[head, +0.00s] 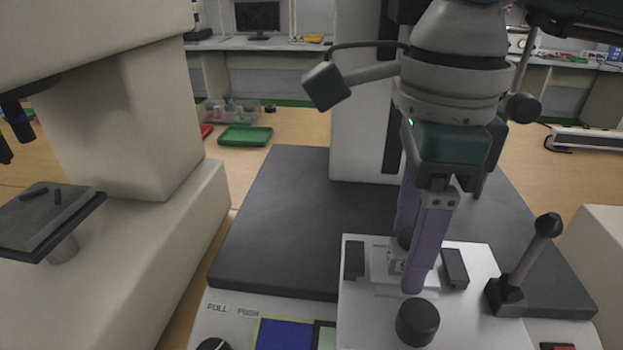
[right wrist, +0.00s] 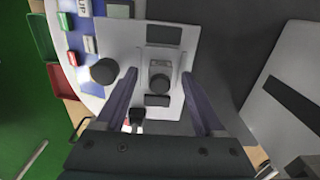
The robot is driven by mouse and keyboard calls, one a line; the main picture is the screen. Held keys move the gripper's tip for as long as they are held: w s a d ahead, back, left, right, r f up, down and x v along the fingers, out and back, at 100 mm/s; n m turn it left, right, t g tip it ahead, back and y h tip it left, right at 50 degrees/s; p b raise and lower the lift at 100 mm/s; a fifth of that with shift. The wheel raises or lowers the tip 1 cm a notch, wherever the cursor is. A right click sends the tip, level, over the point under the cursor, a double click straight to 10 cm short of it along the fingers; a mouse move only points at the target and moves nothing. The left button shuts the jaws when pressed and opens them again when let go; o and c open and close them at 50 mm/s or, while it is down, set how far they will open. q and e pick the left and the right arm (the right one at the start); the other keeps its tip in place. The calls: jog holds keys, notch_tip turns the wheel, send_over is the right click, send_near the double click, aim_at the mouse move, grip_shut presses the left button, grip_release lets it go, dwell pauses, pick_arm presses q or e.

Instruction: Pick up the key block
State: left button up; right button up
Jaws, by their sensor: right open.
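The key block appears to be the small pale grey block with a dark round top (head: 393,258), on the white plate of the tester in the head view. The near finger partly hides it there. In the right wrist view the block (right wrist: 159,84) shows between the two fingers. My right gripper (head: 408,262) points down over the plate, open, with its purple fingers on either side of the block. In the right wrist view the gripper (right wrist: 159,75) shows gaps between both fingers and the block. I cannot tell the exact fingertip height. My left gripper is not in view.
A black knob (head: 417,322) stands in front of the block, and a lever with a black ball (head: 531,262) stands to the right. Dark pads flank the block on the white plate (head: 370,325). Another machine (head: 130,240) stands at left. A green tray (head: 245,136) lies behind.

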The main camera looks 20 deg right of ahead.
jog(key=shift+c, duration=0.3)
grip_shut()
dwell(0.3)
